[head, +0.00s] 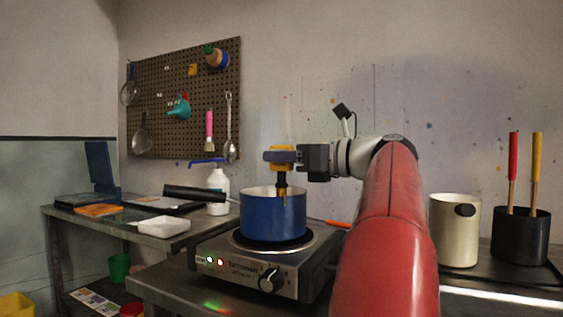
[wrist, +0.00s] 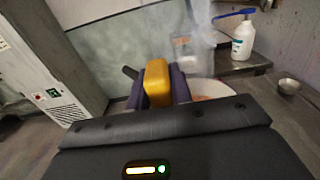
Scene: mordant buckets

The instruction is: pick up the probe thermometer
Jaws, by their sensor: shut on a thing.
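The probe thermometer (wrist: 157,84) shows as a yellow block between the two purple-grey fingers of my gripper (wrist: 158,88) in the wrist view. In the head view, my gripper (head: 280,157) is shut on the yellow head of the thermometer (head: 283,168), above the blue pot (head: 273,218). A dark stem runs down from the head to the pot's mouth. Its lower end is hidden by the pot's front wall, so I cannot tell whether it touches the inside.
A cream pot (head: 454,232) and a black pot (head: 521,237) with red and yellow handles stand right. A white bottle (head: 217,185) and white tray (head: 163,227) are left.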

